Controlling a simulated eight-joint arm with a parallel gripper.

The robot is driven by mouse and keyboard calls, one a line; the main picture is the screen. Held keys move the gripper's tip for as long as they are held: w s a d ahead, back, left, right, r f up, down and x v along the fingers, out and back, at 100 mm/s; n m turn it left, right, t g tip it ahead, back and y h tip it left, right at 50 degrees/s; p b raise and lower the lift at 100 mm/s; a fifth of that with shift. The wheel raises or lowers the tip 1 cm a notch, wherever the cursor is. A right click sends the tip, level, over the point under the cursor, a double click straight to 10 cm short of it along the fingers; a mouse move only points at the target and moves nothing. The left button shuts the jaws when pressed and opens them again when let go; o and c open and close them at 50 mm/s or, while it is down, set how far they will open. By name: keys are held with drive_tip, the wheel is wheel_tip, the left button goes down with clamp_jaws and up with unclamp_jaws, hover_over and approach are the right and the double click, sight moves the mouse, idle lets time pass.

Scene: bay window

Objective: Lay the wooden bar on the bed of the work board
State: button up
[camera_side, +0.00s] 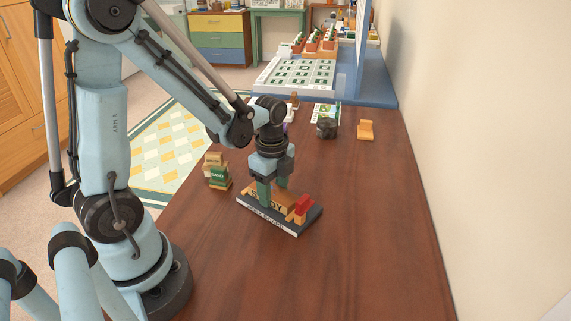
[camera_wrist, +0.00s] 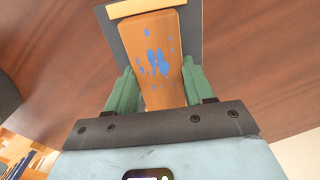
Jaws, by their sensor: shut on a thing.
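The work board (camera_side: 265,216) is a dark slab with a pale lettered front edge, lying on the brown table. Red and orange blocks (camera_side: 301,208) stand at its right end. My gripper (camera_side: 271,196) points down over the board, its green fingers shut on the wooden bar (camera_side: 285,200). The bar has dark lettering on its side, partly hidden by a finger. In the wrist view the bar (camera_wrist: 158,60) shows blue specks on top and sits between both fingers (camera_wrist: 158,80), with the dark board (camera_wrist: 110,35) under it. I cannot tell whether the bar touches the bed.
A stack of small boxes (camera_side: 217,172) stands left of the board. A dark rounded object (camera_side: 327,127) and an orange-yellow block (camera_side: 366,130) stand farther back. A blue-edged stand with a tray (camera_side: 297,74) is behind them. The table's front right is clear; a wall runs along the right.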

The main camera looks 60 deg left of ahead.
drive_tip(key=o, duration=1.2)
drive_tip(key=shift+r, duration=0.15)
drive_tip(key=shift+r, duration=3.35)
drive_tip(key=shift+d+r+n, duration=0.25)
drive_tip(key=shift+n, duration=0.05)
drive_tip(key=s+d+r+n+t, duration=0.1)
drive_tip(key=d+r+n+t, duration=0.3)
drive_tip(key=n, duration=0.9)
drive_tip(key=d+t, duration=0.2)
drive_tip(key=t, duration=0.1)
drive_tip(key=shift+s+r+n, duration=0.35)
drive_tip(key=shift+s+n, duration=0.05)
